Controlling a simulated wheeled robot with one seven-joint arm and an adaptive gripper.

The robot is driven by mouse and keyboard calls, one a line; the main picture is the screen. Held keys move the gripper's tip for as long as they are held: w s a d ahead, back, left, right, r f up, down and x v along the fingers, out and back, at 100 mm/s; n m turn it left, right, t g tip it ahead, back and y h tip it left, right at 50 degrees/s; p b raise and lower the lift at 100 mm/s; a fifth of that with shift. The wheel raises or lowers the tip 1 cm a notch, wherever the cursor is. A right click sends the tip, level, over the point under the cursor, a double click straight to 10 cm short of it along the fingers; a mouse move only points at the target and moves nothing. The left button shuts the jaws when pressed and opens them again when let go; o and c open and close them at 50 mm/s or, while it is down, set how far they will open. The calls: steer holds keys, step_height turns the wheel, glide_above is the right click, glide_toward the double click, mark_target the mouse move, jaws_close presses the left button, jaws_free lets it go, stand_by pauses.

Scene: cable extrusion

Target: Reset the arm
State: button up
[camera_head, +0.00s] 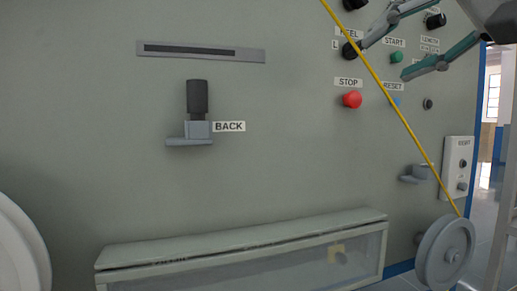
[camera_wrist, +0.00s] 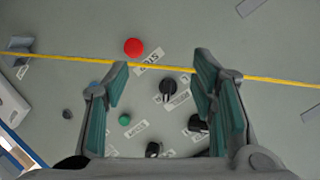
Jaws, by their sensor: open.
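My gripper (camera_head: 404,50) is at the upper right of the head view, in front of the control panel (camera_head: 290,130). Its two teal-padded fingers are spread, with nothing held between them. In the wrist view my gripper (camera_wrist: 160,100) also shows open, facing the panel. A black knob (camera_wrist: 168,86) with a label shows between the fingers. The red STOP button (camera_head: 352,100) and green START button (camera_head: 397,57) are near the gripper; the blue RESET button (camera_head: 396,100) is below it in the head view.
A yellow cable (camera_head: 400,118) runs diagonally past the gripper to a grey pulley (camera_head: 446,252) at lower right. A BACK lever (camera_head: 197,100) stands out from the panel at left. A long windowed box (camera_head: 245,258) juts out below. A white switch box (camera_head: 459,165) is at right.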

step_height(320, 180, down, 12)
steer(key=s+a+n+g, duration=0.1)
steer(key=s+a+g, duration=0.1)
steer(key=s+g, duration=0.15)
steer(key=s+d+f+n+g+h, duration=0.1)
steer(key=s+f+g+h, duration=0.15)
steer(key=s+f, duration=0.5)
steer(key=s+f+n+g+h, duration=0.1)
steer(key=s+f+g, duration=0.3)
steer(key=f, duration=0.7)
steer(key=s+d+f+g+h, duration=0.1)
steer(key=s+f+g+h, duration=0.15)
steer(key=s+f, duration=0.5)
step_height(320, 180, up, 32)
steer(key=w+n+t+p, duration=0.1)
steer(key=t+p, duration=0.2)
steer(key=p, duration=2.9)
steer(key=shift+d+y, duration=0.2)
steer(key=shift+y, duration=0.1)
steer(key=shift+w+f, duration=0.1)
